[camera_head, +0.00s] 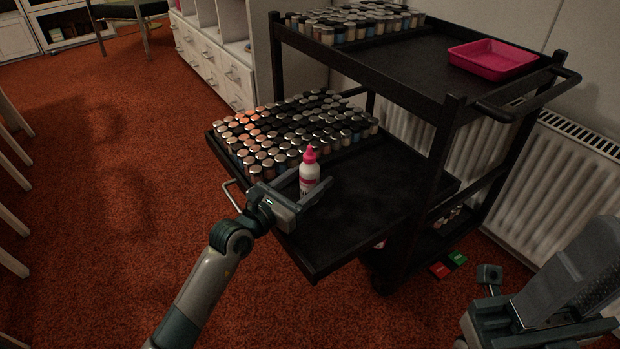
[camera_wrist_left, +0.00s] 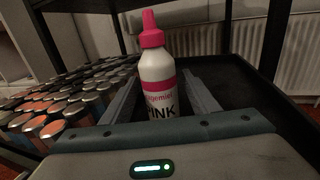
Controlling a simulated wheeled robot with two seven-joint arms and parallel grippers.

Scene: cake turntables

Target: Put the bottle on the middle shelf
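A white bottle with a pink cap (camera_head: 309,172) stands upright over the pulled-out middle shelf (camera_head: 375,205) of the black cart, beside rows of small jars. It also shows in the left wrist view (camera_wrist_left: 158,72), with a pink band and dark lettering. My left gripper (camera_head: 300,188) is low over the shelf, with one finger on each side of the bottle. The fingers look apart from the bottle, with gaps showing in the left wrist view. The bottle's base is hidden by the gripper. My right gripper (camera_head: 490,292) is partly in view at the lower right, away from the bottle.
Many small capped jars (camera_head: 290,130) fill the left and back of the middle shelf; its front right is bare. The top shelf holds a pink tray (camera_head: 492,58) and more jars (camera_head: 355,22). Cart posts (camera_head: 437,150) rise at the right. A radiator (camera_head: 555,185) stands behind.

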